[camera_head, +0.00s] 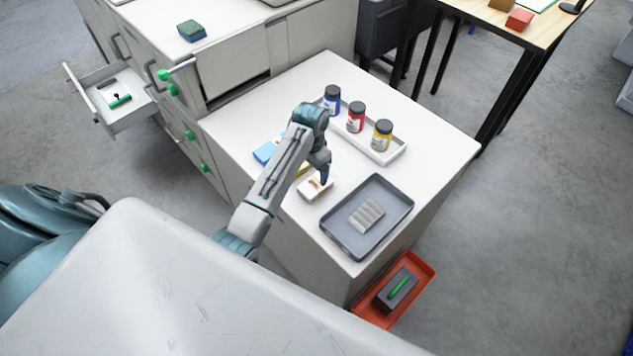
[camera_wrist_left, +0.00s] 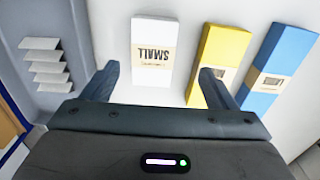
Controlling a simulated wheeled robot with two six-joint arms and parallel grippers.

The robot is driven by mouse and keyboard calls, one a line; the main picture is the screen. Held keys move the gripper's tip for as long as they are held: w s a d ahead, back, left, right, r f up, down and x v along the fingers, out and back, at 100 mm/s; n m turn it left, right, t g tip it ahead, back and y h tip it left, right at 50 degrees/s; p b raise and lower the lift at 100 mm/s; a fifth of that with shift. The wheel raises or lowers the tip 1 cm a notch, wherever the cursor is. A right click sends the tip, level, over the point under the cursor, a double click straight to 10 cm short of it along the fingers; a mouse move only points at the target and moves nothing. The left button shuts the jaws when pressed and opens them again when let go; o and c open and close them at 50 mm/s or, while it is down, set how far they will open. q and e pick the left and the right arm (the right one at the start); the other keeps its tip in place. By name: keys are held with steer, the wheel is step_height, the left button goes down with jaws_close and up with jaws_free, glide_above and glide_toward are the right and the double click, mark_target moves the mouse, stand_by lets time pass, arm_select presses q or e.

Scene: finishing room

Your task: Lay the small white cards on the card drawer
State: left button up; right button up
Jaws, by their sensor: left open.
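A small white card pack with a tan label reading "SMALL" (camera_wrist_left: 152,42) lies flat on the white cabinet top; it also shows in the head view (camera_head: 312,190). My left gripper (camera_head: 322,178) is open just above it. In the left wrist view the pack lies ahead of and between the fingertips (camera_wrist_left: 160,73), with nothing held. A yellow pack (camera_wrist_left: 222,50) and a blue pack (camera_wrist_left: 284,55) lie beside it; the blue one also shows in the head view (camera_head: 264,152). An open drawer (camera_head: 130,117) at the far left holds a green-handled item; I cannot tell if it is the card drawer.
A grey tray (camera_head: 342,242) with pale ridged pieces (camera_head: 367,216) lies near the front corner. A white tray (camera_head: 390,157) holds blue-, red- and yellow-labelled jars. A red bin (camera_head: 421,267) with a dark block stands below the cabinet.

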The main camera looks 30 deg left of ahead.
mark_target(314, 185)
arm_select(q)
steer(key=shift+f, duration=0.55)
steer(key=shift+d+f, duration=0.1)
steer(key=shift+f, duration=0.2)
steer(key=shift+s+d+f+p, duration=0.1)
steer(key=shift+d+f+p, duration=0.2)
steer(key=shift+f+p, duration=0.35)
steer(key=shift+d+f+p, duration=0.25)
steer(key=shift+f+p, duration=0.35)
step_height(314, 185, down, 2)
steer(key=shift+a+f, duration=0.1)
steer(key=shift+a, duration=0.05)
steer(key=shift+f, duration=0.35)
steer(key=shift+c, duration=0.2)
steer(key=c, duration=1.1)
steer(key=shift+c, duration=0.5)
arm_select(e)
steer(key=r, duration=0.2)
steer(key=w+r, duration=0.1)
steer(key=shift+d, duration=0.4)
steer(key=shift+w+d, duration=0.1)
